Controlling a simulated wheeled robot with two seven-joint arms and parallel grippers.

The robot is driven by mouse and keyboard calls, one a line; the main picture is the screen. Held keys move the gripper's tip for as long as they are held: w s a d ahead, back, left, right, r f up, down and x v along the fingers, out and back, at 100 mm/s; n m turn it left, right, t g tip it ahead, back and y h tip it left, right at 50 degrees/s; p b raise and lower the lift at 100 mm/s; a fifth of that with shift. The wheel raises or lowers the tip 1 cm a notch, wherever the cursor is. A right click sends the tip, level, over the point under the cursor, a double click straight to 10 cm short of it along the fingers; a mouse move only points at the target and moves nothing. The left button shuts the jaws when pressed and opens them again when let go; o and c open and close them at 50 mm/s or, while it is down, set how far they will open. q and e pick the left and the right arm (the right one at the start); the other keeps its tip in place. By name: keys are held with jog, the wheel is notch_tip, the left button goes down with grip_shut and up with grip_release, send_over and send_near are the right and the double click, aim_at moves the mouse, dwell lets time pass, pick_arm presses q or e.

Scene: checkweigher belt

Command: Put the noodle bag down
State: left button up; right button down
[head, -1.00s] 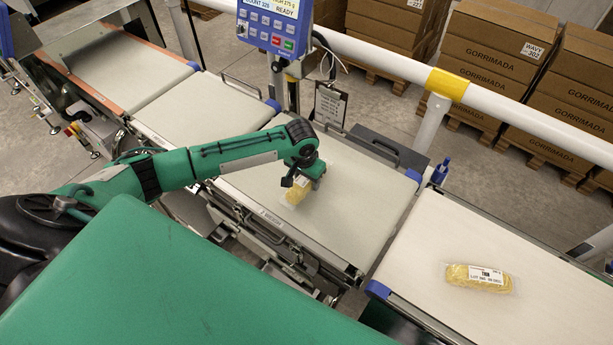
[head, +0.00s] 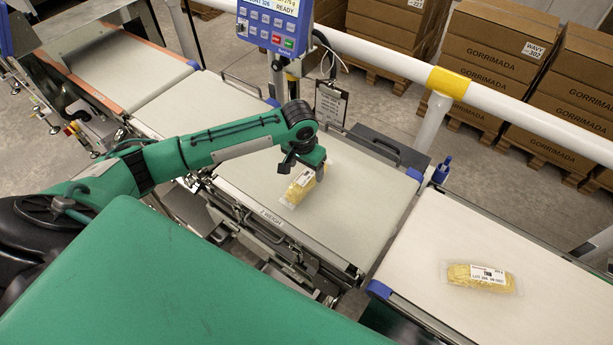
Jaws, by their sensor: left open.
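A noodle bag (head: 299,188), clear with yellow noodles and a white label, lies on the pale weigh belt (head: 345,225) marked weigh. My left gripper (head: 304,172) is open just above and around its far end, and hides part of it. Whether the fingers touch the bag cannot be told. A second noodle bag (head: 482,279) lies flat on the outfeed belt (head: 440,240) at the right. My right gripper is not in the picture.
A blue display unit (head: 275,22) stands behind the weigh belt, with a clipboard (head: 331,104) beside it. A white rail (head: 400,68) with a yellow band runs behind the belts. Stacked cartons (head: 490,75) stand beyond. The weigh belt is clear around the bag.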

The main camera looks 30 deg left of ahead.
aim_at(304, 178)
pick_arm(q)
notch_tip(304, 178, up, 6)
jog(key=shift+s+r+b, duration=0.25)
jog(key=shift+s+b, duration=0.15)
jog(key=shift+b, duration=0.05)
